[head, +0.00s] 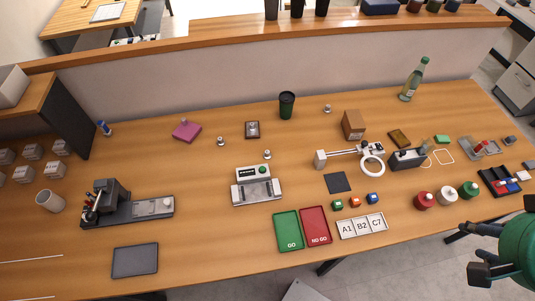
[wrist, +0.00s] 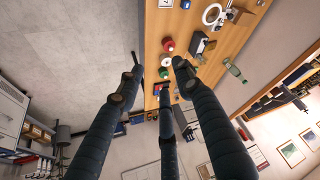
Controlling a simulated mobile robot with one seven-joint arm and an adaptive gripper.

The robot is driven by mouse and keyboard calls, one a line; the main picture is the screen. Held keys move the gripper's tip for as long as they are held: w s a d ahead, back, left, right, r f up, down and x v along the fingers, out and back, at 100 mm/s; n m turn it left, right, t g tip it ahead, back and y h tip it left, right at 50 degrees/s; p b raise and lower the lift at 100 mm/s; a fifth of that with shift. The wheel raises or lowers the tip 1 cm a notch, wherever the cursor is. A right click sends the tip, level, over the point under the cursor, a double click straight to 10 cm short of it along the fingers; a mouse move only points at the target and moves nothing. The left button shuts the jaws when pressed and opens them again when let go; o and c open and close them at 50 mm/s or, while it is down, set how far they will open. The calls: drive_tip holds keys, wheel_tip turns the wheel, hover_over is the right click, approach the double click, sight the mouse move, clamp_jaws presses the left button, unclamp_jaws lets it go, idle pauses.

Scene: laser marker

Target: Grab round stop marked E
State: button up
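Three small round metal pieces stand upright on the table: one left of centre (head: 221,141), one near the middle (head: 267,154) and one farther back, right of the dark cup (head: 327,108). They look like round stops, but their markings are too small to read, so I cannot tell which bears E. My gripper (head: 470,250) is at the far right, off the table's front edge and far from all three. In the wrist view my gripper (wrist: 157,74) has its dark fingers spread, with nothing held between them. No round stop can be made out there.
Red, white and green round-topped containers (head: 446,195) stand near my gripper. A ring-lamp magnifier (head: 372,166), brown box (head: 353,125), dark cup (head: 287,105) and tall green bottle (head: 413,80) stand among the stops and behind. Green and red trays (head: 288,231) lie at the front.

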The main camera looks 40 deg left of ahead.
idle(0.3)
drive_tip(key=w+a+f+n+g+y, duration=0.1)
drive_tip(key=w+a+f+n+g, duration=0.1)
drive_tip(key=w+a+n, duration=0.75)
drive_tip(key=w+a+f+n+g, duration=0.1)
drive_tip(key=w+a+f+n, duration=0.25)
drive_tip(key=w+a, duration=0.95)
drive_tip(key=n+g+h, duration=0.1)
drive_tip(key=n+g, duration=0.2)
drive_tip(key=n, duration=0.9)
hover_over(267, 151)
wheel_tip(267, 151, down, 21)
drive_tip(key=shift+s+f, duration=0.1)
drive_tip(key=shift+f+b, duration=0.45)
drive_tip(key=shift+f, duration=3.9)
